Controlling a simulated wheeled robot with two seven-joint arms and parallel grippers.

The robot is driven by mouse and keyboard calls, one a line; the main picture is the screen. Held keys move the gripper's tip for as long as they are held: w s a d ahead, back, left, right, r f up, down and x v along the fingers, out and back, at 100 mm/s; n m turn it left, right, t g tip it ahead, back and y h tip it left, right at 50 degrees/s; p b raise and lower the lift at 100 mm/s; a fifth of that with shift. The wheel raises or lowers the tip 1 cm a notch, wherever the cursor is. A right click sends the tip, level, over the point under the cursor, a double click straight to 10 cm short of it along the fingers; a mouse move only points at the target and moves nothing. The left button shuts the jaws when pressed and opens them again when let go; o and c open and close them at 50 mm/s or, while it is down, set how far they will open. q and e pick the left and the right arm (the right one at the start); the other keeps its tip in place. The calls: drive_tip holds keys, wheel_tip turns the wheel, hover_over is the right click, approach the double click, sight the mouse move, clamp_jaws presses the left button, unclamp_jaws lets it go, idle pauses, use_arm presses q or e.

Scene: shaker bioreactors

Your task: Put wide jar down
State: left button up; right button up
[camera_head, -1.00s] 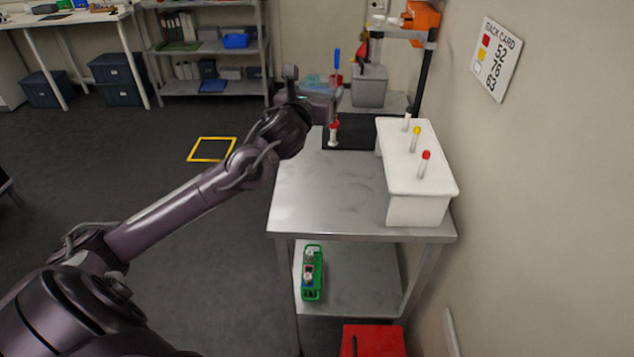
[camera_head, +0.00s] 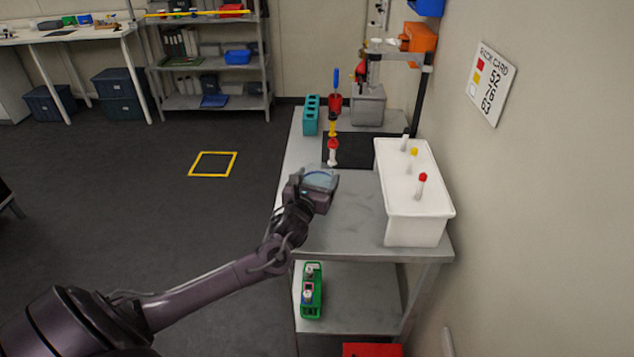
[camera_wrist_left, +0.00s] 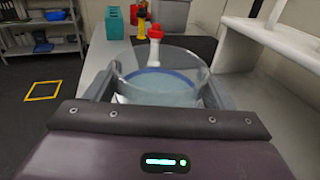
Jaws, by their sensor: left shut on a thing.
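The wide jar (camera_wrist_left: 160,85) is a clear, round, low vessel with a blue ring inside. My left gripper (camera_head: 318,184) is shut on it, with a finger on each side in the left wrist view (camera_wrist_left: 157,98). In the head view the jar (camera_head: 320,179) is at the left part of the metal bench top (camera_head: 350,225). I cannot tell whether its base touches the bench. My right gripper is not in view.
A white box (camera_head: 415,226) with several capped tubes stands on the right. A black mat (camera_head: 362,152), a red-capped vessel (camera_head: 333,152) and a teal rack (camera_head: 311,115) are behind the jar. Bare bench lies in front of the mat.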

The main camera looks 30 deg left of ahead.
use_arm(q)
drive_tip(key=shift+f, duration=0.7)
drive_tip(key=o, duration=0.7)
drive_tip(key=shift+f, duration=0.2)
drive_tip(key=o, duration=0.4)
drive_tip(key=shift+o, duration=0.2)
drive_tip(key=shift+r, duration=0.1)
